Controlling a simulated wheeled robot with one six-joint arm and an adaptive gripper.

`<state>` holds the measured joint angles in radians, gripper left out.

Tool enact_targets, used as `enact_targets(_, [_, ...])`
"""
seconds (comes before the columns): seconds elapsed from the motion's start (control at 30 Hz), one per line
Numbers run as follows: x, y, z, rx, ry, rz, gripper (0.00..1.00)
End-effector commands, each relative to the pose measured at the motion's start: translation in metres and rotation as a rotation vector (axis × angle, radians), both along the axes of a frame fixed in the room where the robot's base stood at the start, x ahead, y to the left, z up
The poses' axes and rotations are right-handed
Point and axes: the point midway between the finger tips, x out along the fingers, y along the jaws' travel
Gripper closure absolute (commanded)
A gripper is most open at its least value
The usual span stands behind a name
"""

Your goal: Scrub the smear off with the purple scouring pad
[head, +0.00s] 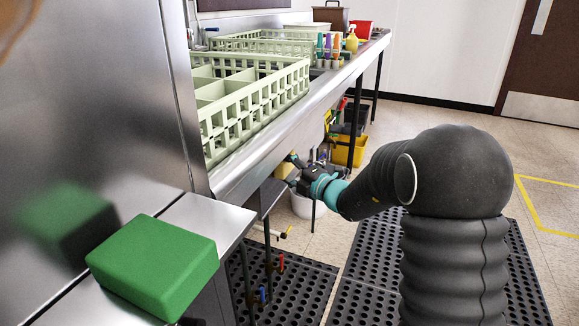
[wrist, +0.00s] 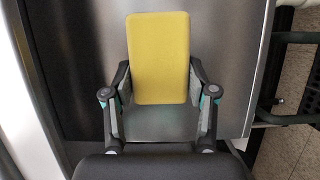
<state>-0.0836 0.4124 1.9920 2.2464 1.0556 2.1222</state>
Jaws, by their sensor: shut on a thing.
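My gripper (head: 297,173) is beside the front edge of the long steel counter in the head view. In the wrist view my gripper (wrist: 160,98) is shut on a yellow rectangular pad (wrist: 160,56), with one finger at each side. The pad looks yellow, not purple. A bare steel surface (wrist: 85,75) lies behind it; I cannot tell whether the pad touches it. I see no purple scouring pad and no smear in either view.
A green block (head: 153,265) sits on a steel ledge at the near left. Pale green racks (head: 250,105) stand on the counter (head: 300,118), with several coloured bottles behind. A yellow bucket (head: 349,152) is under the counter. Black perforated mats (head: 385,292) cover the floor.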

Motion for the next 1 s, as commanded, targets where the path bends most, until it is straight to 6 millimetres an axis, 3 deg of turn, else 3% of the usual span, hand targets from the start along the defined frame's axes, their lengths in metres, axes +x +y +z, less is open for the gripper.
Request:
enact_targets(0.63, [-0.035, 0.010, 0.000, 0.000, 0.001, 0.000, 0.71])
enact_targets(1.0, [-0.038, 0.010, 0.000, 0.000, 0.000, -0.001, 0.71])
